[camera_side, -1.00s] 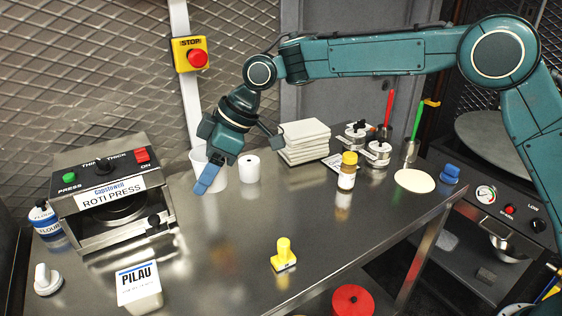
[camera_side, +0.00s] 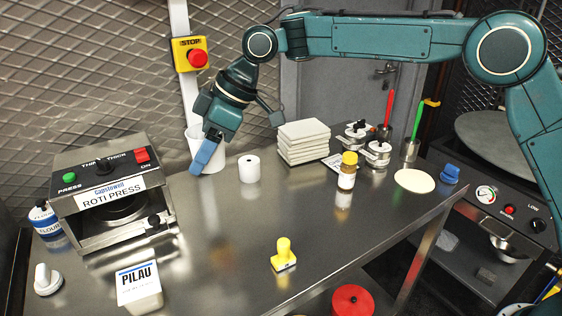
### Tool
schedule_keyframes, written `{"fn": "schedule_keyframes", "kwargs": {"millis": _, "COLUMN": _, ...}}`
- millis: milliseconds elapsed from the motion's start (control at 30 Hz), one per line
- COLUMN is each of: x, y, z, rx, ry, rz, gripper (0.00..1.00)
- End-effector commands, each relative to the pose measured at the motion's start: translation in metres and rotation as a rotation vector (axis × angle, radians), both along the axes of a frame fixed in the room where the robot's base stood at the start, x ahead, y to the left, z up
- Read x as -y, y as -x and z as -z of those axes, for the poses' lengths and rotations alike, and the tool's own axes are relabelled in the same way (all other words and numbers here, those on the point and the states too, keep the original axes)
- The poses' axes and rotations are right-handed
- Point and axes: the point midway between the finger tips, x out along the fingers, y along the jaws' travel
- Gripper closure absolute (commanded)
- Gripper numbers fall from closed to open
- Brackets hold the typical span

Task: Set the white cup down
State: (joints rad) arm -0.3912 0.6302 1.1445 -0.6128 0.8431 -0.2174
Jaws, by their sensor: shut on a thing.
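The white cup (camera_side: 217,160) is at the back left of the steel table, to the left of the white roll. My gripper (camera_side: 201,167) is shut on it, with blue fingers slanting down across its near side. The fingers hide part of the cup. The cup looks roughly upright. I cannot tell surely from this view whether its base touches the table (camera_side: 225,225) or is a little above it.
A white roll (camera_side: 249,169) stands close on the right, with stacked pale slabs (camera_side: 303,143) beyond. The roti press (camera_side: 112,200) is at left. A PILAU tub (camera_side: 139,289) and yellow stamp (camera_side: 284,256) stand in front. The table's middle is mostly clear.

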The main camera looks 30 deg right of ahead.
Motion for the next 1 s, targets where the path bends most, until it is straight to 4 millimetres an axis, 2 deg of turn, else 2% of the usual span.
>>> {"fn": "schedule_keyframes", "kwargs": {"millis": 167, "x": 0.007, "y": -0.002, "z": 0.0, "rx": 0.0, "ry": 0.001, "rz": 0.003, "gripper": 0.63}}
{"fn": "schedule_keyframes", "kwargs": {"millis": 267, "x": 0.02, "y": -0.004, "z": -0.001, "rx": 0.001, "ry": 0.002, "rz": 0.007, "gripper": 0.63}}
{"fn": "schedule_keyframes", "kwargs": {"millis": 467, "x": 0.066, "y": -0.01, "z": -0.001, "rx": 0.0, "ry": 0.006, "rz": 0.023, "gripper": 0.63}}
{"fn": "schedule_keyframes", "kwargs": {"millis": 800, "x": 0.161, "y": -0.008, "z": -0.003, "rx": 0.0, "ry": 0.004, "rz": 0.052, "gripper": 0.63}}
{"fn": "schedule_keyframes", "kwargs": {"millis": 1000, "x": 0.193, "y": -0.002, "z": -0.003, "rx": 0.001, "ry": 0.001, "rz": 0.059, "gripper": 0.63}}
